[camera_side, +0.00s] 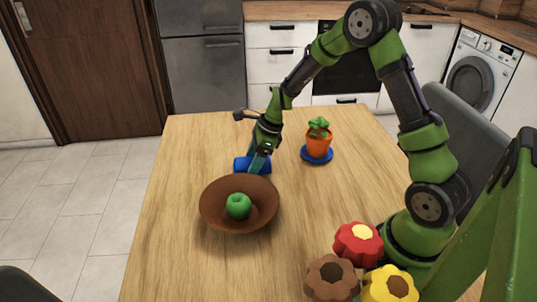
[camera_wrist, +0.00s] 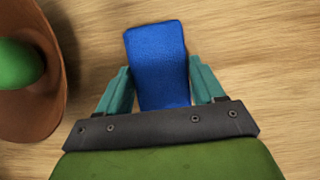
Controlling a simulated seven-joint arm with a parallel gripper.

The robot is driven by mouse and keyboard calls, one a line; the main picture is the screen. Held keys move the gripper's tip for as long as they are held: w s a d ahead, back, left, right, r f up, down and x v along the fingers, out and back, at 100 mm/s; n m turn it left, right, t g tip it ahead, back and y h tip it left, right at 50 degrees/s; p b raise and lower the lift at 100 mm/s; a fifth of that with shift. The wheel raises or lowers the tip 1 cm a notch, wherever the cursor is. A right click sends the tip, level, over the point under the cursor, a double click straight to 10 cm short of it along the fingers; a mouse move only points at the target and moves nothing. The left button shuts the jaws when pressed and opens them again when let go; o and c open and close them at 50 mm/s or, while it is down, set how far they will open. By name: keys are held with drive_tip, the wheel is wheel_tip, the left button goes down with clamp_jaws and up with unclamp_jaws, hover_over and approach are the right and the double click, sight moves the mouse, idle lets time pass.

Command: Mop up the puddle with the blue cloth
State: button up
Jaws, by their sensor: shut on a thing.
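The blue cloth (camera_wrist: 157,62) is a blue block-like piece between the teal fingers of my gripper (camera_wrist: 163,92) in the wrist view. My gripper is shut on it. In the side view, my gripper (camera_side: 258,158) points down at the blue cloth (camera_side: 240,165), just behind the brown bowl. The fingers hide part of the cloth there. I cannot tell whether the cloth touches the table. No puddle can be made out in either view.
A brown bowl (camera_side: 213,212) with a green apple (camera_side: 238,206) stands close in front of my gripper. An orange pot (camera_side: 318,146) with a plant sits on a blue saucer (camera_side: 317,159) to the right. Red, brown and yellow flower-shaped things (camera_side: 358,244) stand at the front right.

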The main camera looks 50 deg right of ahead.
drive_tip(key=w+d, duration=0.1)
drive_tip(key=w, duration=0.1)
drive_tip(key=w+d, duration=0.1)
drive_tip(key=w, duration=0.2)
drive_tip(key=w+d, duration=0.1)
drive_tip(key=w, duration=0.1)
drive_tip(key=shift+w+d, duration=0.2)
drive_tip(key=shift+d, duration=0.1)
drive_tip(key=s+a, duration=0.1)
drive_tip(key=s, duration=0.1)
drive_tip(key=s+a, duration=0.3)
drive_tip(key=s, duration=0.1)
drive_tip(key=shift+a, duration=0.15)
drive_tip(key=shift+w+d, duration=0.7)
drive_tip(key=shift+d, duration=0.4)
drive_tip(key=shift+w+d, duration=0.7)
drive_tip(key=shift+d, duration=0.35)
drive_tip(key=shift+w+d, duration=0.7)
drive_tip(key=shift+d, duration=0.4)
wheel_tip(320, 180, up, 8)
drive_tip(key=shift+a+r, duration=0.1)
